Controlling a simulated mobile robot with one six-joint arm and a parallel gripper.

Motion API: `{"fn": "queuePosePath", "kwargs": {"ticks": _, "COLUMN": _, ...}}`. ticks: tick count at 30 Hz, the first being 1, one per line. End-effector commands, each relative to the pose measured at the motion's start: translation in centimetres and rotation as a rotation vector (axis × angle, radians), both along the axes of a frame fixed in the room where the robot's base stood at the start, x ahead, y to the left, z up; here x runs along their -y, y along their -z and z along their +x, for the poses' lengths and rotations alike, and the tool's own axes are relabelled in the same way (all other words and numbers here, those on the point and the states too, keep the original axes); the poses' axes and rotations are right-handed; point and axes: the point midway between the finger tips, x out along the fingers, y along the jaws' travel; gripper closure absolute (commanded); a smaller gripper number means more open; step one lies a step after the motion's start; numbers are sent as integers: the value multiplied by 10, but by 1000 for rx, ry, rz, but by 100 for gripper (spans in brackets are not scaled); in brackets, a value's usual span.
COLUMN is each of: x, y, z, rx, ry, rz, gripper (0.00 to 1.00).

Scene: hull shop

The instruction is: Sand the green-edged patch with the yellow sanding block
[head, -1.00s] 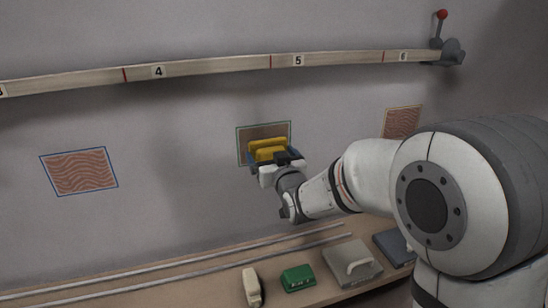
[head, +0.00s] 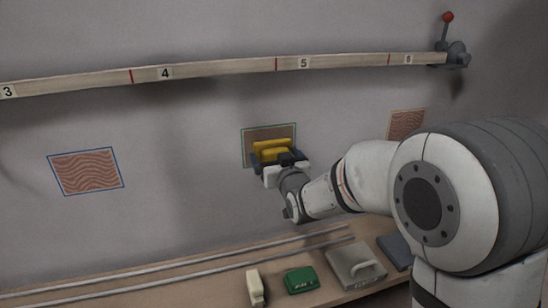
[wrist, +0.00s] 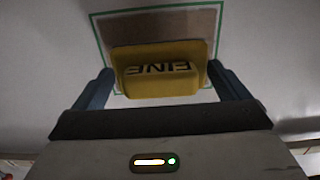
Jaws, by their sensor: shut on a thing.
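The green-edged patch (head: 256,134) is on the grey wall under the numbered batten, between marks 4 and 5. It also shows in the wrist view (wrist: 205,20), where its visible surface looks plain brown, without the wavy lines of the other patches. My gripper (head: 277,159) is shut on the yellow sanding block (head: 271,148), which also shows in the wrist view (wrist: 158,72) with the word FINE on it. The block is in front of the patch and covers its lower middle. I cannot tell whether its face touches the wall.
A blue-edged wavy patch (head: 86,171) is at left, an orange-edged one (head: 406,125) at right behind my arm. The bench below holds a cream block (head: 255,287), a green block (head: 300,280), a grey handled box (head: 356,264) and two long rods (head: 180,276).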

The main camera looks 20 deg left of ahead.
Motion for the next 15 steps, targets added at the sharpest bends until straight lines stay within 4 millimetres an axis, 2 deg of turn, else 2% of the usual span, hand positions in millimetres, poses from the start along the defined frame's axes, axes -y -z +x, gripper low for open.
{"fn": "queuePosePath", "kwargs": {"ticks": 5, "x": -4, "y": 3, "z": -3, "rx": 0, "ry": -1, "rz": 1, "gripper": 25}}
{"fn": "queuePosePath", "kwargs": {"ticks": 15, "x": -33, "y": 13, "z": -20, "rx": 1, "ry": -2, "rz": 2, "gripper": 25}}
